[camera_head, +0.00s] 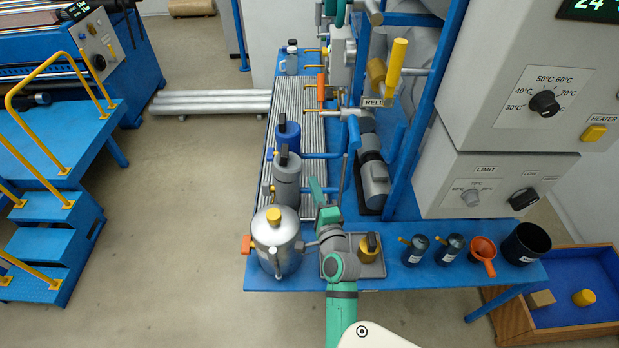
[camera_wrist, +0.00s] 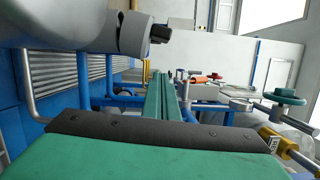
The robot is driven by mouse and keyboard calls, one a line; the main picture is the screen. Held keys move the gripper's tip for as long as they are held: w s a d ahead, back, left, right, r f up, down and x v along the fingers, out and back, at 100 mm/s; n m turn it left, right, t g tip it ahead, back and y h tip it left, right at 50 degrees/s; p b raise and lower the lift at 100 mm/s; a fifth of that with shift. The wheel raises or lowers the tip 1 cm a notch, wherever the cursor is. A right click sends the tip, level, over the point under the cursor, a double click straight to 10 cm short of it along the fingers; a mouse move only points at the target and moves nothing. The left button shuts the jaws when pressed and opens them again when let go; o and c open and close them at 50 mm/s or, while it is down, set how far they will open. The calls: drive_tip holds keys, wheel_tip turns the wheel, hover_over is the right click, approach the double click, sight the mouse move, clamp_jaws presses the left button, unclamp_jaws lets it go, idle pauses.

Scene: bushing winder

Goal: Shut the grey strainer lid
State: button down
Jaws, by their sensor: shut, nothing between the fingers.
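The grey strainer (camera_head: 287,188) stands on the blue bench between a blue strainer behind it and a steel pot in front. Its grey lid (camera_head: 288,163) is at the top with a black knob. I cannot tell whether the lid sits fully shut. In the wrist view the lid (camera_wrist: 133,35) and black knob show at the upper left, beside the large grey strainer body (camera_wrist: 75,30). My gripper (camera_head: 315,184) is just right of the strainer, apart from the lid. Its green fingers (camera_wrist: 164,85) are together and empty.
The blue strainer (camera_head: 288,137) is behind, the steel pot (camera_head: 276,245) in front. A blue upright frame (camera_head: 425,90) and a grey motor (camera_head: 375,183) stand right of my gripper. Open floor lies left of the bench.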

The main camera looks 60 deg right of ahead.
sight(296, 163)
drive_tip(key=shift+m+h, duration=0.3)
drive_tip(key=shift+m, duration=0.4)
drive_tip(key=x, duration=1.3)
drive_tip(key=shift+w+a+r, duration=0.1)
drive_tip(key=shift+w+a, duration=0.2)
drive_tip(key=shift+w, duration=0.1)
drive_tip(key=shift+w+a+r, duration=0.2)
drive_tip(key=shift+w+a, duration=0.25)
drive_tip(key=shift+w, duration=0.35)
